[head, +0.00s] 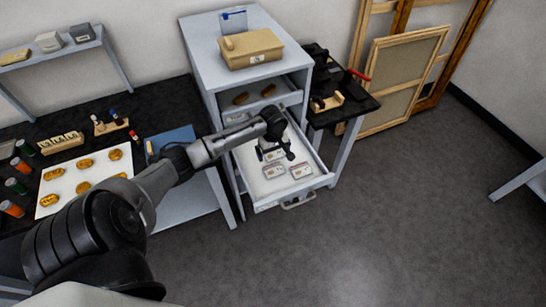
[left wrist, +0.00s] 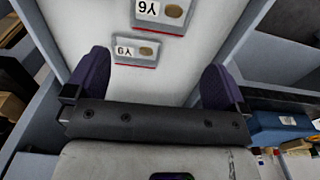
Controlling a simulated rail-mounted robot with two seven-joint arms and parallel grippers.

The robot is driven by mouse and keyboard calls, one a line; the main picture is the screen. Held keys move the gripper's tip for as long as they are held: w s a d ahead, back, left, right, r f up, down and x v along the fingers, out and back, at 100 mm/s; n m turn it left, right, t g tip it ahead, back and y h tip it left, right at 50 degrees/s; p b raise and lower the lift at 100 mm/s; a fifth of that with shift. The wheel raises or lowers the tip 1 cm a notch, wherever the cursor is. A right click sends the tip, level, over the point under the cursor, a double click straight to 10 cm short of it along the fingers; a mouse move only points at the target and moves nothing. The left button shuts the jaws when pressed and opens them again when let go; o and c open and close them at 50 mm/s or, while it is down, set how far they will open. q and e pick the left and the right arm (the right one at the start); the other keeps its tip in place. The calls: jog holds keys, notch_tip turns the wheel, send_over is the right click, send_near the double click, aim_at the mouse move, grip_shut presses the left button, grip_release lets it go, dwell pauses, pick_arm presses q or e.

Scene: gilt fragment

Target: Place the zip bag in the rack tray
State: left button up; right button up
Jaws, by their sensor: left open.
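The rack tray (head: 316,181) is a pale pulled-out drawer in the grey cabinet. Flat zip bags with white labels lie in it: one front left (head: 273,171), one front right (head: 300,171), and another partly hidden under my gripper. My left gripper (head: 276,153) is over the tray, pointing down, open. In the left wrist view its two dark fingers (left wrist: 155,80) stand wide apart with nothing seen between them. A zip bag (left wrist: 135,51) labelled Y6 lies just beyond the fingers, and a second bag (left wrist: 162,12) lies farther off. My right gripper is out of view.
A tan box (head: 252,48) sits on the cabinet top. A shelf above the tray holds brown pieces (head: 255,95). Left, a black bench bears a white board (head: 60,190) with gilt pieces and a blue pad. A black side table (head: 350,100) stands right; the floor ahead is clear.

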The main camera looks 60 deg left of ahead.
pick_arm(q)
jog(key=shift+r, duration=1.25)
jog(key=s+d+r+m+t+y, duration=0.1)
jog(key=d+r+m+t, duration=0.2)
jog(key=d+m, duration=0.65)
jog(key=s+d+r+m+t+y, duration=0.1)
jog(key=d+r+m+t+y, duration=0.15)
jog(key=d+m, duration=0.65)
jog(key=s+d+f+g+h, duration=0.1)
jog(key=s+d+f+h, duration=0.1)
jog(key=s+d, duration=0.4)
jog(key=s+d+f+g+h, duration=0.1)
jog(key=s+d+f, duration=0.3)
jog(key=s, duration=1.1)
jog(key=shift+d+h, duration=0.35)
jog(key=shift+d, duration=0.75)
